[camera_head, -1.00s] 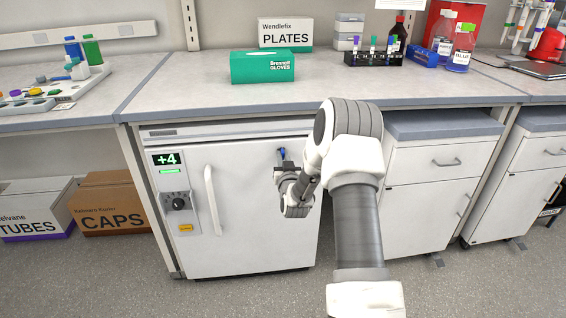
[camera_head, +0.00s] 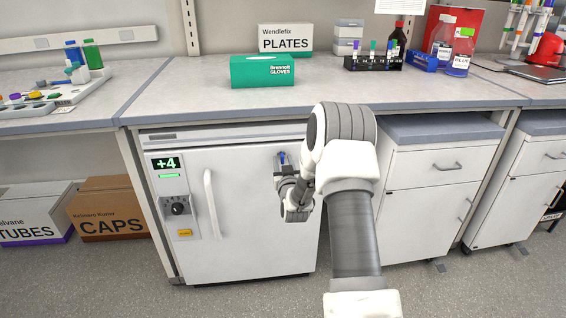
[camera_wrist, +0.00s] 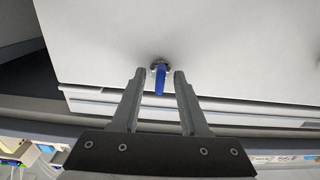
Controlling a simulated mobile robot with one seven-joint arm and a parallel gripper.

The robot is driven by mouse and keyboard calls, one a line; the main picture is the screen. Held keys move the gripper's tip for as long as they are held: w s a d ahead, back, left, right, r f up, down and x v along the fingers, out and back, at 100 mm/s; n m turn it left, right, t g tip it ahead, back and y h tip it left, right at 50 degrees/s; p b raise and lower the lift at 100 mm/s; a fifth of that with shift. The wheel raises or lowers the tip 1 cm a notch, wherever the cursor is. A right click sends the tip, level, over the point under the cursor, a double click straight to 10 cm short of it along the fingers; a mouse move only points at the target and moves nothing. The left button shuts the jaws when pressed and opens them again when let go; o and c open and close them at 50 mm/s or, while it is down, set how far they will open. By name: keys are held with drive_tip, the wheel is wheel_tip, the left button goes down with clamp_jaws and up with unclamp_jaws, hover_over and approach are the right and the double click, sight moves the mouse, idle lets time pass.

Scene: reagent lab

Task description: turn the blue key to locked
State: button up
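The blue key (camera_head: 282,157) sits in a lock on the upper right of the white fridge door (camera_head: 245,220). In the wrist view the blue key (camera_wrist: 160,80) stands out from a round metal lock (camera_wrist: 160,64) and lies between the two fingertips. My gripper (camera_head: 284,168) is at the key in the head view; it also shows in the wrist view (camera_wrist: 160,74). Its fingers are open, one on each side of the key, with a visible gap to the key on both sides. The gripper partly hides the lock in the head view.
The fridge has a vertical handle (camera_head: 212,203) and a dial panel (camera_head: 177,208) on its left. The counter (camera_head: 190,95) overhangs above the door. A white drawer cabinet (camera_head: 425,215) stands at the right. The floor in front is clear.

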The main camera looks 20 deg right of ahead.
drive_tip(key=p+v, duration=0.3)
drive_tip(key=v, duration=1.4)
drive_tip(key=shift+s, duration=0.2)
drive_tip(key=shift+r, duration=0.15)
drive_tip(key=s+a+r+n+g+y, duration=0.25)
drive_tip(key=a+r+g, duration=0.45)
drive_tip(key=r, duration=0.6)
drive_tip(key=s+a+r+g+y, duration=0.1)
drive_tip(key=s+a+r+g, duration=0.15)
drive_tip(key=s, duration=0.55)
drive_tip(key=s+a+r+g+y, duration=0.1)
drive_tip(key=s+a+r, duration=0.15)
drive_tip(key=s, duration=0.65)
drive_tip(key=s+a+r+g+y, duration=0.1)
drive_tip(key=s+a, duration=0.2)
drive_tip(key=s, duration=0.5)
wheel_tip(320, 180, up, 24)
drive_tip(key=p, duration=2.4)
drive_tip(key=shift+w, duration=0.25)
drive_tip(key=shift+a+r+n+h, duration=0.1)
drive_tip(key=shift+r+n+h, duration=0.05)
drive_tip(key=shift+n+h, duration=0.1)
